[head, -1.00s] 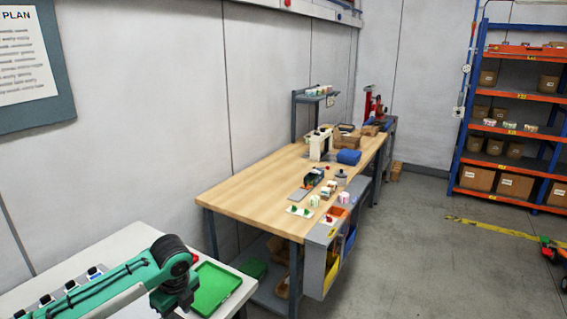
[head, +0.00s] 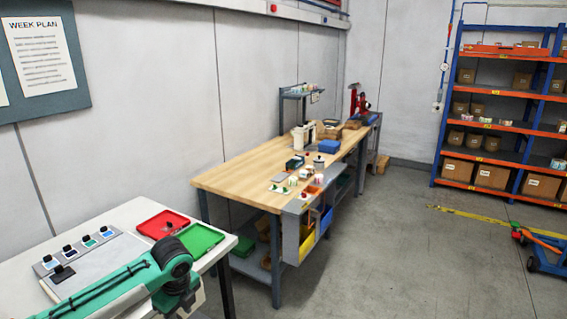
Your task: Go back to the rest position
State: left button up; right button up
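My green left arm reaches in from the lower left in the head view, over the near white table (head: 90,222). Its gripper is outside the picture or hidden. My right arm and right gripper do not show. On the near table lie a red tray (head: 163,224) and a green tray (head: 200,240), both seemingly empty. My arm covers part of the table in front of them. A grey strip with several small black-handled pieces (head: 78,247) stands at the table's left.
A wooden workbench (head: 238,183) with small items, a white machine (head: 303,136) and side bins stands beyond. A blue and orange shelf (head: 500,125) with boxes is at the back right. A pallet jack (head: 541,248) stands at the right edge. The floor between is open.

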pick_arm(q)
jog(key=w+f+n+t+h, duration=0.2)
jog(key=f+n, duration=0.5)
jog(key=f, duration=1.3)
jog(key=s+a+f+n, duration=0.1)
jog(key=s+f+n, duration=0.3)
jog(key=f, duration=0.6)
jog(key=s+a+f+n, duration=0.1)
jog(key=s+f+n, duration=0.3)
jog(key=f, duration=0.7)
jog(key=s+a+f+n, duration=0.1)
jog(key=s+f+n, duration=0.1)
jog(key=s+f, duration=0.7)
jog(key=s+f+n, duration=0.1)
jog(key=s+f, duration=0.4)
jog(key=s, duration=0.8)
jog(key=s+d+f+n+g, duration=0.1)
jog(key=s+f, duration=0.2)
jog(key=s, duration=0.9)
jog(key=s+d+f+n+g, duration=0.1)
jog(key=s+f+n, duration=0.1)
jog(key=s, duration=0.9)
jog(key=shift+s+f+y, duration=0.35)
jog(key=shift+f+y, duration=0.05)
jog(key=shift+f, duration=0.3)
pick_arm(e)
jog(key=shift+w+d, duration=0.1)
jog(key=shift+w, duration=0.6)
